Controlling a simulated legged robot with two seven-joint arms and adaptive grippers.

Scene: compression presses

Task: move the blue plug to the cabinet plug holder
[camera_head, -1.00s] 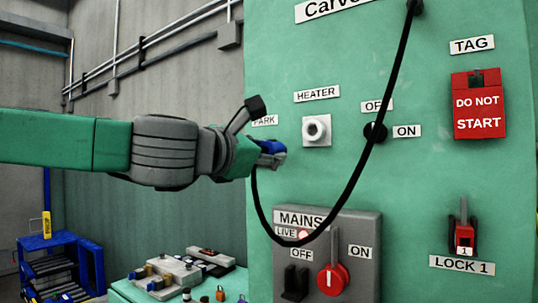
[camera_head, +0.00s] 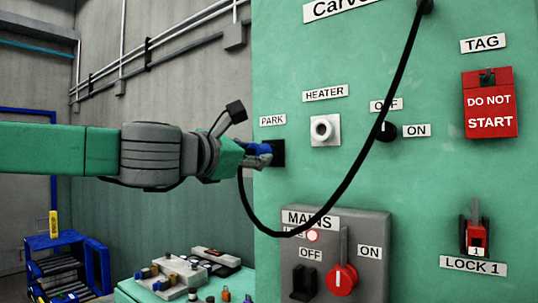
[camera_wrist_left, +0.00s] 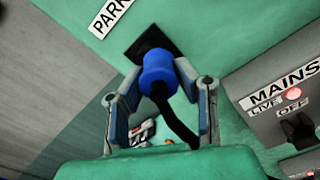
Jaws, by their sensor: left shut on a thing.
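The blue plug (camera_head: 259,149) is in my left gripper (camera_head: 264,155), level with the cabinet's black plug holder (camera_head: 280,152) under the PARK label. In the left wrist view, the gripper's two fingers (camera_wrist_left: 158,78) are on either side of the plug's blue body (camera_wrist_left: 158,70). A black cable (camera_head: 345,185) hangs from the plug and rises to the cabinet top. My right gripper is in neither view.
The green cabinet (camera_head: 420,200) carries a white HEATER socket (camera_head: 325,130), an OFF/ON knob (camera_head: 385,131), a MAINS box (camera_head: 375,285) and a red tag (camera_head: 490,103). The cable loops in front of the MAINS box. A low bench with small parts stands at the lower left.

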